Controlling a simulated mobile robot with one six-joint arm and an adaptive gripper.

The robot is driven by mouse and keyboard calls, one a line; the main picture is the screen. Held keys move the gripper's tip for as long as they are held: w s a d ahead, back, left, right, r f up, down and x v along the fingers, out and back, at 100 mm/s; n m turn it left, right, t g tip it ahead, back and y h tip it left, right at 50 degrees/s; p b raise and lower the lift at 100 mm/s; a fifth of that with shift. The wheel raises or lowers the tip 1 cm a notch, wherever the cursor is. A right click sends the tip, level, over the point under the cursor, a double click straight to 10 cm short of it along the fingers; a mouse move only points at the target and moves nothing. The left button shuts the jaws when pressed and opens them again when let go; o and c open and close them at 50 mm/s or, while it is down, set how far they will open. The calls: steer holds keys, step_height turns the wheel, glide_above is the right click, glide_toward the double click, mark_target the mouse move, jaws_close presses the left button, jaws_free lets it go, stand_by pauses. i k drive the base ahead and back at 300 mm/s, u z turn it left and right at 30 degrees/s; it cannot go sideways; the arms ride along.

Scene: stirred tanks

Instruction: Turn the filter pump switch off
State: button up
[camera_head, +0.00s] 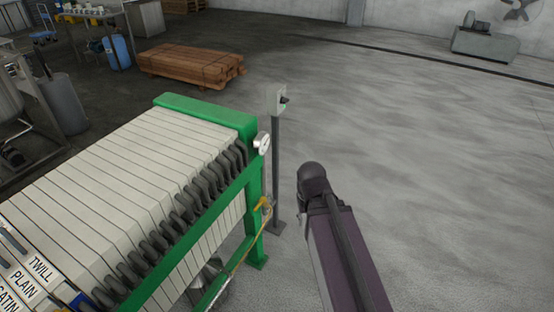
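A small pale switch box (276,99) with a dark knob or lever on its right side stands on top of a grey post (275,170). The post rises from the floor just beyond the far right corner of the filter press. The box is small in view, and I cannot tell the switch's position. No label on it is readable. My dark purple arm reaches up from the bottom of the picture, right of the post and apart from it. My gripper's fingers do not show.
The filter press, with pale plates (130,165) and a green frame (185,108), fills the left. It carries a round gauge (262,143) and a yellow-handled valve (263,204). A timber stack (190,65) lies behind. The floor right of the post is open.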

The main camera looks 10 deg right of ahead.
mark_target(283, 100)
steer(key=z, duration=0.25)
steer(key=i, duration=1.1)
steer(key=u, duration=0.25)
